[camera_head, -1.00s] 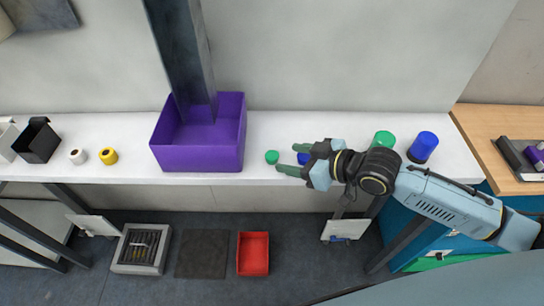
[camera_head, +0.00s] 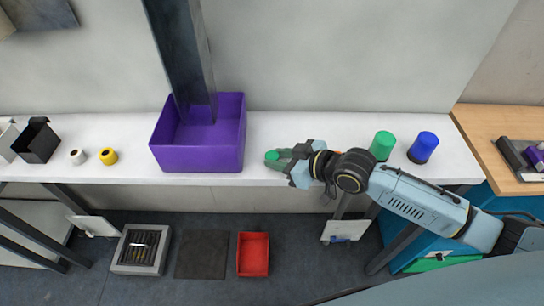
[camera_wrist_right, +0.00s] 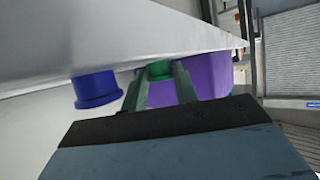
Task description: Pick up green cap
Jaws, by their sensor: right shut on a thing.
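The green cap (camera_head: 272,155) is a small round piece near the front edge of the white table, just right of the purple bin. My right gripper (camera_head: 277,157) reaches in from the right and is shut on the green cap. In the right wrist view the cap (camera_wrist_right: 159,70) sits between the two green fingers (camera_wrist_right: 160,80). A blue cap (camera_wrist_right: 96,89) is beside the fingers at the left in that view; in the head view my right gripper hides it. My left gripper is not in view.
The purple bin (camera_head: 198,158) stands close left of the gripper. A green cylinder (camera_head: 383,145) and a blue cylinder (camera_head: 423,148) stand behind my right arm. White (camera_head: 77,156) and yellow (camera_head: 108,156) rolls lie farther left. A red tray (camera_head: 253,254) is on the floor.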

